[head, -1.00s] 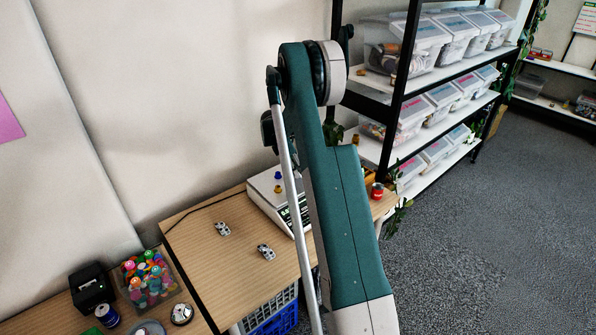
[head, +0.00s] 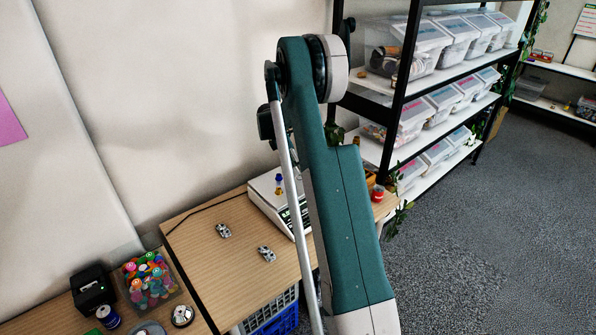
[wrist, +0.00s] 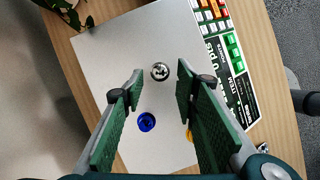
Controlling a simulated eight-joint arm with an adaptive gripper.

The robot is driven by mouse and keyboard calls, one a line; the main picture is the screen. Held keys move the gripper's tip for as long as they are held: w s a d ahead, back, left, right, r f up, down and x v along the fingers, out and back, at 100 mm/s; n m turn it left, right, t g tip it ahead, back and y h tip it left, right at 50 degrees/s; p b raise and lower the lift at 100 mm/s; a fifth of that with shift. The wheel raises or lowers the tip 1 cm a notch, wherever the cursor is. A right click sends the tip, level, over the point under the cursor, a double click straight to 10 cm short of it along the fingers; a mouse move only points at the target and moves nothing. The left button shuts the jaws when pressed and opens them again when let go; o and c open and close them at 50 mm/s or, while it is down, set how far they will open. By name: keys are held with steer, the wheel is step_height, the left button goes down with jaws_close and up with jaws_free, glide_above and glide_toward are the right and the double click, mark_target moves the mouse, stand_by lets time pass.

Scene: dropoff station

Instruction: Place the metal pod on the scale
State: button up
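The metal pod (wrist: 160,71), small, round and shiny, sits on the scale's pale plate (wrist: 110,60) in the wrist view. My gripper (wrist: 159,80) is open above the plate, its green fingers apart on either side of the pod with visible gaps. A blue pod (wrist: 147,121) lies on the plate nearer my palm, and a yellow pod (wrist: 189,135) is partly hidden by the right finger. In the head view the scale (head: 262,190) stands on the wooden table, partly covered by my arm, which also hides my gripper and the metal pod.
Two silvery objects (head: 223,230) (head: 266,253) lie on the table (head: 205,265) left of the scale. A red can (head: 378,193) stands at its right end. The scale's keypad (wrist: 212,12) faces right in the wrist view. Shelves with clear bins (head: 415,110) stand behind at right.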

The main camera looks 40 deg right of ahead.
steer(key=v, duration=0.8)
stand_by(0.5)
steer(key=s+a+r+m+t, duration=0.2)
steer(key=s+a+r, duration=0.3)
steer(key=a+r, duration=0.3)
steer(key=s+a+r+m+t+y, duration=0.1)
steer(key=s+a+r+m, duration=0.1)
steer(key=s+a+r, duration=0.6)
steer(key=s+a+r+m+t, duration=0.25)
steer(key=a+r, duration=0.25)
steer(key=a, duration=0.5)
steer(key=s+a+f+m+t+y, duration=0.1)
steer(key=s+a+m, duration=0.2)
steer(key=s+a, duration=0.7)
steer(key=s+a+f+m+t+y, duration=0.2)
steer(key=s+a+m, duration=0.2)
steer(key=s+a, duration=0.6)
steer(key=s, duration=0.7)
steer(key=shift+s+a+f, duration=0.3)
steer(key=shift+f, duration=0.05)
